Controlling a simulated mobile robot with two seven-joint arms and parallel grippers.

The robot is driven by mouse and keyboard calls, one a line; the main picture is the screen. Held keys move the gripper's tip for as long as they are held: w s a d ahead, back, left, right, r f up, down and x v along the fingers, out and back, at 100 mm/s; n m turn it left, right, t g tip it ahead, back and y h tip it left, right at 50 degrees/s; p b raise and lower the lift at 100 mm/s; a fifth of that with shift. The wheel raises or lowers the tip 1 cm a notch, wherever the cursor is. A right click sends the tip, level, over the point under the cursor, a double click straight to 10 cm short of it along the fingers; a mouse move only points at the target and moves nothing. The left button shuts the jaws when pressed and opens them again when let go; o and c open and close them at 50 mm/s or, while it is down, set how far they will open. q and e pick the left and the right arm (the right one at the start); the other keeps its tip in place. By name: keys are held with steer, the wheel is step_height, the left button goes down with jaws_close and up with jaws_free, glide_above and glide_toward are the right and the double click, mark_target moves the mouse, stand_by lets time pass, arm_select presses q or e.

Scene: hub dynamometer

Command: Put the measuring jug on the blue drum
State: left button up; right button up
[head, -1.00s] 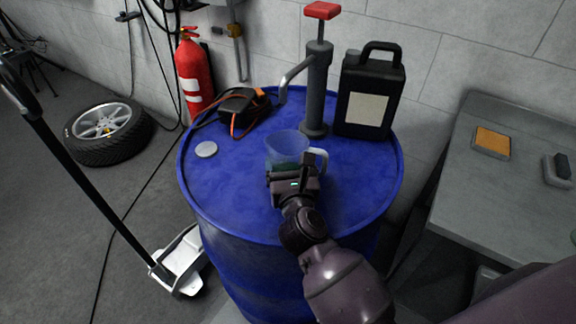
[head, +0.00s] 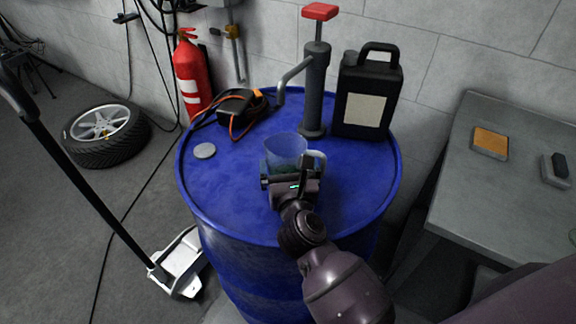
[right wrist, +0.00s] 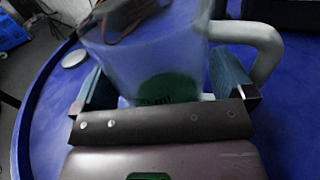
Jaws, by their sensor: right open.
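The measuring jug (head: 285,147) is translucent blue with a pale handle at its right and looks upright on top of the blue drum (head: 225,195). In the right wrist view the jug (right wrist: 150,65) has a green mark low on its side. My right gripper (head: 290,178) is at the jug's near side, low over the drum top. In the right wrist view its fingers (right wrist: 160,85) are apart, one on each side of the jug. The gripper hides the jug's base, so contact with the drum cannot be seen directly. My left gripper is not in view.
On the drum stand a hand pump (head: 314,90), a black canister (head: 368,95), a corded black device (head: 240,103) and a grey disc (head: 204,151). A grey table (head: 490,200) is at the right. The drum's front left top is clear.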

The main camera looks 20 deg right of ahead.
steer(key=s, duration=0.3)
steer(key=s+a, duration=0.1)
steer(key=s, duration=0.2)
steer(key=s+a, duration=0.1)
steer(key=s, duration=0.3)
steer(key=shift+f+b, duration=0.15)
steer(key=shift+b, duration=0.2)
steer(key=shift+s+a, duration=0.15)
steer(key=shift+s, duration=0.5)
